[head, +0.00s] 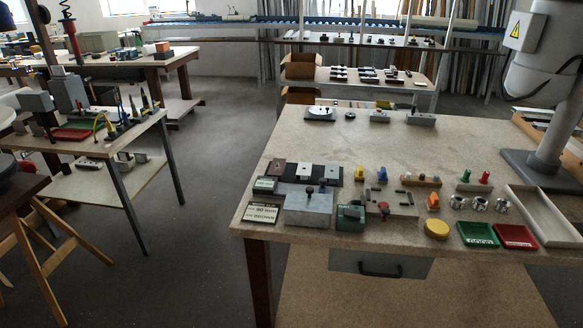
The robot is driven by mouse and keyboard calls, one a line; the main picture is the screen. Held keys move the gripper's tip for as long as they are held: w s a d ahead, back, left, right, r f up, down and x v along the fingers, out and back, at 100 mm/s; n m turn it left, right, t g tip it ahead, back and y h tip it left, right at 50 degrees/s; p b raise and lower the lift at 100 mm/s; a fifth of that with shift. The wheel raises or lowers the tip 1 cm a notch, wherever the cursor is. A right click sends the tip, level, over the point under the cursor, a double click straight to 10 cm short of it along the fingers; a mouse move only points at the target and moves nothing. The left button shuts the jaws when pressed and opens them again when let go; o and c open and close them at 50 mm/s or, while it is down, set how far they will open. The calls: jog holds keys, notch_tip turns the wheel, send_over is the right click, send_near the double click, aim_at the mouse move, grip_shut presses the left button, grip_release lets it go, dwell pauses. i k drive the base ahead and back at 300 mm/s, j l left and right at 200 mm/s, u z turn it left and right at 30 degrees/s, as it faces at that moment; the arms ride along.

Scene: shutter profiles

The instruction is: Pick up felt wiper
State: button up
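No thing on the workbench (330,140) can be told for certain as the felt wiper at this size. A round yellow pad (436,229) lies flat near the front edge, left of the green tray. A small orange piece (433,202) stands just behind it. A yellow piece (359,174) and a blue piece (382,175) stand farther back, near the middle. My gripper is not in view.
A green tray (478,235), a red tray (516,237) and a long pale tray (541,216) lie at the right. A grey metal block (308,208) and a green device (350,216) stand front left. A thick post (553,130) rises at the right. The bench's middle back is clear.

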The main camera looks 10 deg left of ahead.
aim_at(381, 177)
jog(key=i+j, duration=0.15)
jog(key=i, duration=0.25)
jog(key=i+j, duration=0.1)
jog(key=i, duration=0.3)
jog(key=i+j, duration=0.15)
jog(key=i, duration=0.2)
